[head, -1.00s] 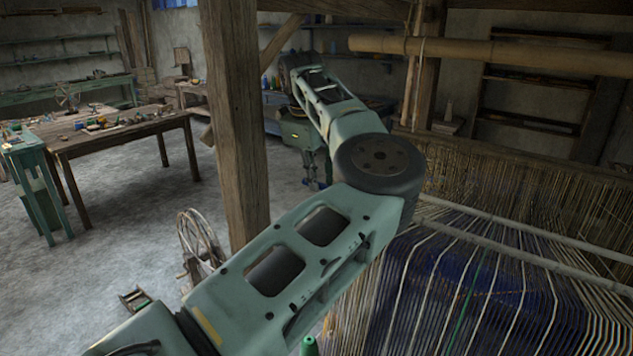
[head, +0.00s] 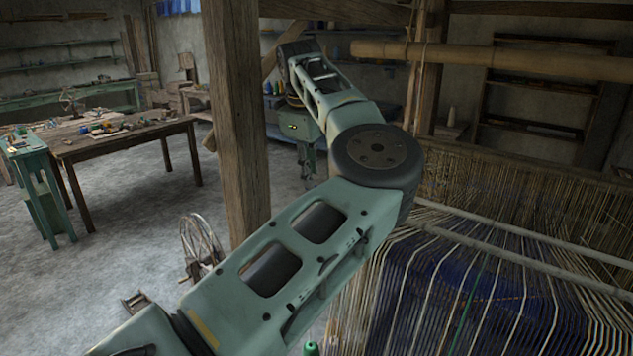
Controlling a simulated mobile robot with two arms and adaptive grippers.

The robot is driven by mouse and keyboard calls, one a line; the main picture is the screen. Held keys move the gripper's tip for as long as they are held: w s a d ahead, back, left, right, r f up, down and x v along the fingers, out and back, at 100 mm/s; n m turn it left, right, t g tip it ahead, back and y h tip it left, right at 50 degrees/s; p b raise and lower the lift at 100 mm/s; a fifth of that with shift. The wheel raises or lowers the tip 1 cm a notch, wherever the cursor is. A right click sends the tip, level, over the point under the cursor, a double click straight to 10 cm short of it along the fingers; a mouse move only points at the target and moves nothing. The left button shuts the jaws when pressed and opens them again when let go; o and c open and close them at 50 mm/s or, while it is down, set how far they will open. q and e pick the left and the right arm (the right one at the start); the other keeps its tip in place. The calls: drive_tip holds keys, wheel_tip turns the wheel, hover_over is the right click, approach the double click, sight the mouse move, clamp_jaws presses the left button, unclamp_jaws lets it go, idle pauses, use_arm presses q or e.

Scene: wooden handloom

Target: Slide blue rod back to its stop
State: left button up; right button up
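I cannot make out a blue rod in this view. The loom's warp (head: 470,290) spreads over the lower right, with dark blue under pale threads. Two pale rods lie across it, a nearer one (head: 500,255) and a farther one (head: 520,233). My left arm reaches from the bottom left up to the centre. My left gripper (head: 308,160) hangs small and dark below its green wrist, beside the wooden post and away from the warp. Its fingers are too small and dark to tell whether they are open. My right gripper is not in view.
A thick wooden post (head: 236,130) stands just left of my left gripper. A round beam (head: 500,62) crosses the upper right. A spinning wheel (head: 200,245) stands on the floor, and a cluttered workbench (head: 120,138) is at left. The floor between them is clear.

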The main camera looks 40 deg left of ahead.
use_arm(q)
wheel_tip(320, 180, up, 9)
drive_tip(key=s, duration=0.2)
drive_tip(key=shift+f, duration=0.15)
idle(0.5)
